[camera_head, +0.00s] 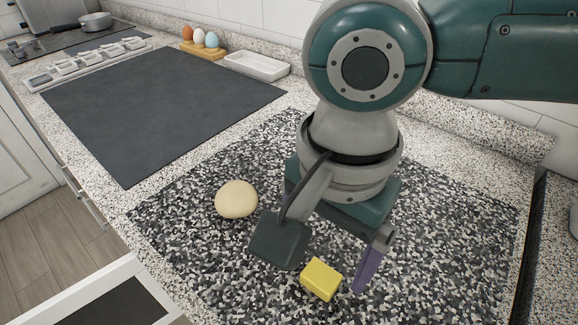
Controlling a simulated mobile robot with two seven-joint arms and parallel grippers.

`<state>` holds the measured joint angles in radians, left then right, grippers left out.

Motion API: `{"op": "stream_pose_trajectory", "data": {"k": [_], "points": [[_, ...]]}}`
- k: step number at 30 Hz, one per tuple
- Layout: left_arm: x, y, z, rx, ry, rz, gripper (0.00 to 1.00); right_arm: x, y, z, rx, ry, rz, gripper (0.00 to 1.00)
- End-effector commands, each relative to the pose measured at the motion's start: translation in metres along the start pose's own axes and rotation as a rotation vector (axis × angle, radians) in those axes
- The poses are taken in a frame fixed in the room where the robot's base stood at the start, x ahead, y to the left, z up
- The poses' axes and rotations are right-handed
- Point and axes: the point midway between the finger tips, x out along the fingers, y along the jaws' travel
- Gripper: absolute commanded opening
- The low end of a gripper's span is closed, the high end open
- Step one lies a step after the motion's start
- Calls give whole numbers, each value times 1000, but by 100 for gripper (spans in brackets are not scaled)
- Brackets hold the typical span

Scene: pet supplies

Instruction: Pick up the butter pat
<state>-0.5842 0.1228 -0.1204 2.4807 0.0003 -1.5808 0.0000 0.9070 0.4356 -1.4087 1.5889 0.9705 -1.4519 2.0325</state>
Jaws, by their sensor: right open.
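The yellow butter pat (321,280) is a small block lying on the speckled black, grey and white mat (200,245), near the front. My right gripper (327,258) is above and just behind it, pointing down. It is open. One slim finger shows just to the right of the butter pat. The other finger seems hidden behind a dark square part of my arm. I cannot tell how far the fingertips are above the mat. My left gripper is not in view.
A pale round ball (236,199) lies on the mat left of the gripper. A dark flat board (150,110) covers the counter at left. Behind are an egg holder (195,50) with several eggs, a white tray (256,66) and a pot (95,22).

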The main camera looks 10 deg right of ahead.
Motion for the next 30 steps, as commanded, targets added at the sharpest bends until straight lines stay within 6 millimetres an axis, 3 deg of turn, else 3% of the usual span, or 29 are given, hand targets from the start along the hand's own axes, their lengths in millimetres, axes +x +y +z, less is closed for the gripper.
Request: {"op": "stream_pose_trajectory", "data": {"k": [9, 17, 30], "points": [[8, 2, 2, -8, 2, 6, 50, 46, 0, -1, 0, 0, 1, 90], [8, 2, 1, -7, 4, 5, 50, 50, 0, -1, -2, 0, -1, 90], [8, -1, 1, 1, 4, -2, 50, 49, 0, -1, -1, 0, -1, 43]]}}
